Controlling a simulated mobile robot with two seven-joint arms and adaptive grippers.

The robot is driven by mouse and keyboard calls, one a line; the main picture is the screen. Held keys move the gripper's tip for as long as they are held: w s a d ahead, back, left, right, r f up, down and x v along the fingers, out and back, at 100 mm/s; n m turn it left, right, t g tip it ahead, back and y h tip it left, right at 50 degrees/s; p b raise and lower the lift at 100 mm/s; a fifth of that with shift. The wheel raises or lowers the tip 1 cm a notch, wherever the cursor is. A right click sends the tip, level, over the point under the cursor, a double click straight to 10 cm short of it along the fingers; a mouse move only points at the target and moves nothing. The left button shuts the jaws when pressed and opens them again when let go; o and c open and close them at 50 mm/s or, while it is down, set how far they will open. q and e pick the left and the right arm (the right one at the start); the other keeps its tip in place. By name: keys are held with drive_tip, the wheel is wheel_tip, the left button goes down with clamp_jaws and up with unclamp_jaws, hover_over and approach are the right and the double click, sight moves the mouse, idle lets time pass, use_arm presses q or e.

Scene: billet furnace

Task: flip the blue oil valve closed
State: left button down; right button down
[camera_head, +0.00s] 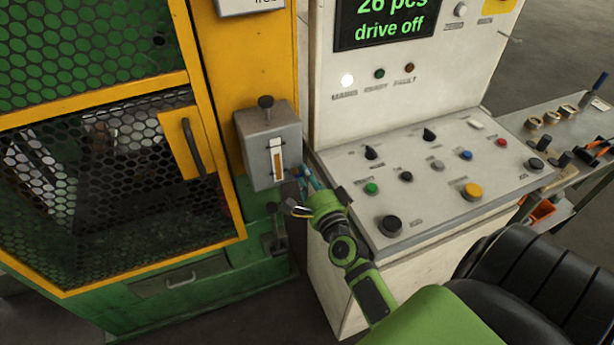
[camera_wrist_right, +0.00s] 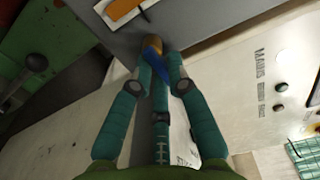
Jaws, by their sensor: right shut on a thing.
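The blue oil valve's lever (camera_wrist_right: 157,66) shows between my right gripper's fingers in the right wrist view. It runs from a brass fitting (camera_wrist_right: 152,43) on the underside of the grey oil box (camera_wrist_right: 190,15). My right gripper (camera_wrist_right: 160,60) is shut on the lever, its teal fingers on both sides of it. In the head view the right gripper (camera_head: 304,175) is at the lower right corner of the grey oil box (camera_head: 255,160), and the valve there is mostly hidden and too small to read. My left gripper is not in view.
The white control console (camera_head: 385,155) with knobs and buttons stands right beside my right gripper. The green and yellow machine with a mesh door (camera_head: 80,160) is on the left. A dark lever (camera_head: 275,238) sits below the box. A black seat (camera_head: 535,275) is at lower right.

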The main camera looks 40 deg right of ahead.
drive_tip(key=shift+m, duration=0.3)
drive_tip(key=c, duration=1.2)
unclamp_jaws()
drive_tip(key=v, duration=1.2)
